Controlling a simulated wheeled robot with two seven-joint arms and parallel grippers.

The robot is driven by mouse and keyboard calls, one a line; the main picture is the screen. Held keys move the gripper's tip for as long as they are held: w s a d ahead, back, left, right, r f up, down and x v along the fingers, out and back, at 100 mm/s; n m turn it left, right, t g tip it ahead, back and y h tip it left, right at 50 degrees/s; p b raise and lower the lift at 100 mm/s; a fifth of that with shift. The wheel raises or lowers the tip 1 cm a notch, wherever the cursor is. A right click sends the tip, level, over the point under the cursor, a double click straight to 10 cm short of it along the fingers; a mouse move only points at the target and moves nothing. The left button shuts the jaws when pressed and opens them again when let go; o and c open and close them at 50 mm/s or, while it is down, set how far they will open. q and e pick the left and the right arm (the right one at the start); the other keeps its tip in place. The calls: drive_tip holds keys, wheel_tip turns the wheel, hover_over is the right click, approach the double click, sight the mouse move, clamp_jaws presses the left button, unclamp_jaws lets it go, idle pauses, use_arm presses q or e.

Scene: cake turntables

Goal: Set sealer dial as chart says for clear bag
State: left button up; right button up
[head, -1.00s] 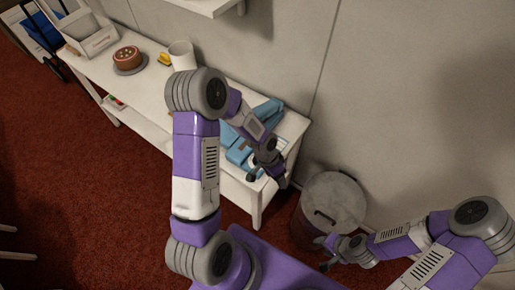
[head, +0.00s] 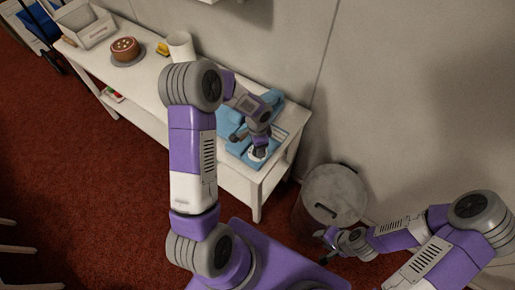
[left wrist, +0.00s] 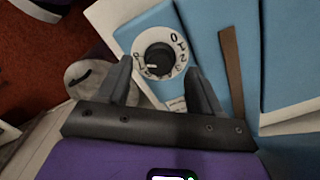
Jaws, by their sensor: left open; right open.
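The blue sealer (head: 231,120) lies on the right end of the white table. It fills much of the left wrist view (left wrist: 205,40). Its dial is a black knob (left wrist: 160,58) on a white ring with dark characters. A pale mark on the knob points to the lower left; I cannot tell which character it meets. My left gripper (left wrist: 158,67) is open, with a finger on either side of the dial; contact is not clear. In the head view my left gripper (head: 248,146) is over the sealer's front. My right gripper (head: 328,247) is open and empty, low by the bin. I cannot make out a readable chart.
The white table (head: 140,78) stands along the wall. On it are a chocolate cake (head: 124,48) on a stand, a white cylinder (head: 180,45), a yellow item (head: 162,48) and a white box (head: 84,24). A lidded bin (head: 335,192) stands at the table's right end.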

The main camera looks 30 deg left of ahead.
use_arm(q)
drive_tip(key=shift+f, duration=1.05)
drive_tip(key=c, duration=1.1)
drive_tip(key=shift+o, duration=0.2)
